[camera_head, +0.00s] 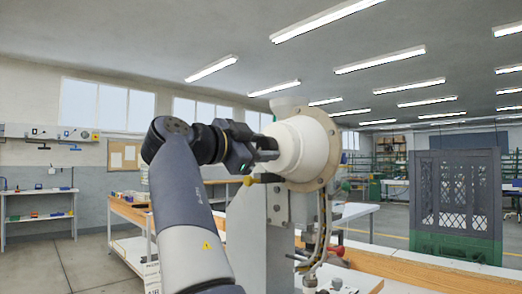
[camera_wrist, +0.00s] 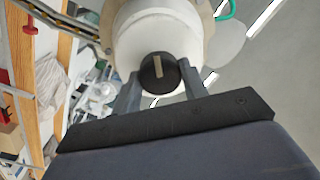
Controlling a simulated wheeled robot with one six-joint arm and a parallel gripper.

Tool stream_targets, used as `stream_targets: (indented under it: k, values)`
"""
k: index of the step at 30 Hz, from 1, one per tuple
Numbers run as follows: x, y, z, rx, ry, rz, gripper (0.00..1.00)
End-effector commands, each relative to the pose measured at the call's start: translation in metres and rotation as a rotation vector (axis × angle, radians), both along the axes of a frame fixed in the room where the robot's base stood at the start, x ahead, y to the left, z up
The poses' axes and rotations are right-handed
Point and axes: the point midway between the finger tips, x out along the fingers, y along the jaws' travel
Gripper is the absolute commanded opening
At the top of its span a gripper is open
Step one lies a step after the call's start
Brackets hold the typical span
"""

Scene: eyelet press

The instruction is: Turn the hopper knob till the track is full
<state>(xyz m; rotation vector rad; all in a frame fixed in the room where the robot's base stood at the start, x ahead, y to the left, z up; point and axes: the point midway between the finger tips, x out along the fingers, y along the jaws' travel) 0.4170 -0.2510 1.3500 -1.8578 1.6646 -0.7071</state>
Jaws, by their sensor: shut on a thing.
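The hopper (camera_head: 300,145) is a white, rounded body with a tan flange ring on its right side. The hopper also fills the top of the wrist view (camera_wrist: 150,35). Its knob (camera_wrist: 158,72) is a round black disc with a pale line running nearly upright in the wrist view. My gripper (camera_wrist: 159,82) has one finger on each side of the knob and is shut on it. In the head view my gripper (camera_head: 268,150) reaches the hopper's left side, and its fingers hide most of the knob. A curved rail (camera_head: 321,225), perhaps the track, runs down below the flange; its fill cannot be told.
The grey press column (camera_head: 262,230) stands below the hopper. Open floor lies left.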

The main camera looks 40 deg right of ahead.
Motion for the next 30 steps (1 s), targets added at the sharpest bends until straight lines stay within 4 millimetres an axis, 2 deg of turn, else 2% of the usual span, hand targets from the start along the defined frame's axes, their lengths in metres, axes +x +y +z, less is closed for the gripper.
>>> stream_targets:
  k: [17,18,25,30]
  values:
    - [0.0006,-0.0001,-0.0015,0.006,-0.029,-0.001,0.18]
    - [0.0006,-0.0001,-0.0015,0.006,-0.028,-0.001,0.44]
    - [0.0004,-0.0001,-0.0008,0.004,-0.029,0.000,0.63]
    - [0.0002,0.0000,-0.0004,0.003,-0.029,-0.001,0.63]
